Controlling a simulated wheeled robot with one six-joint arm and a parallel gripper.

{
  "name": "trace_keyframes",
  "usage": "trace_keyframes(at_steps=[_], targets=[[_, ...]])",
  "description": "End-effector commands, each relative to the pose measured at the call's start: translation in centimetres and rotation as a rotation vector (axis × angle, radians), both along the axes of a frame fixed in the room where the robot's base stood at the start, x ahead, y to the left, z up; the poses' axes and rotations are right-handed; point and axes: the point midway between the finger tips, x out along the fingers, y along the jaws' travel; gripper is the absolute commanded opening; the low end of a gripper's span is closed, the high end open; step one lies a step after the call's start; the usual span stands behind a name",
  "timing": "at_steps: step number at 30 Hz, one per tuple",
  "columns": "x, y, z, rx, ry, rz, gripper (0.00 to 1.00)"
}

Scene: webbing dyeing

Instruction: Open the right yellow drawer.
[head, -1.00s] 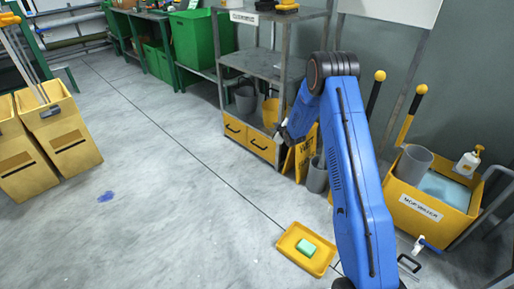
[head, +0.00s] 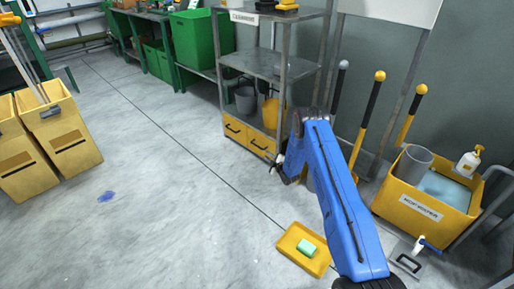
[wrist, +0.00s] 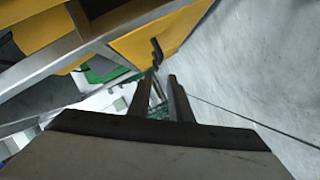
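The right yellow drawer (head: 262,143) is at the bottom of the grey metal shelf, to the right of the left yellow drawer (head: 235,130). Both look shut, with dark handles on their fronts. My gripper (head: 274,170) is low in front of the right drawer, near the shelf's front leg. In the wrist view, my gripper (wrist: 161,75) shows two fingers with a gap between them and nothing held. A black handle (wrist: 157,52) on a yellow front (wrist: 178,32) lies just beyond the fingertips. Contact between handle and fingers cannot be told.
The grey shelf (head: 268,66) holds buckets above the drawers. A yellow tray (head: 290,243) with a green sponge (head: 306,248) is on the floor near my arm. A yellow mop bucket (head: 425,205) stands at right.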

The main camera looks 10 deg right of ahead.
Motion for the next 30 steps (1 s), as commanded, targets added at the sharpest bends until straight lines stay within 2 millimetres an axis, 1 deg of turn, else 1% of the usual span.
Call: trace_keyframes(at_steps=[18,24,30], targets=[[9.8,3.0,-2.2,0.0,-0.002,0.001,0.18],[12.5,3.8,-2.9,0.0,0.0,0.0,0.18],[14.4,4.3,-3.3,0.0,0.0,0.0,0.18]])
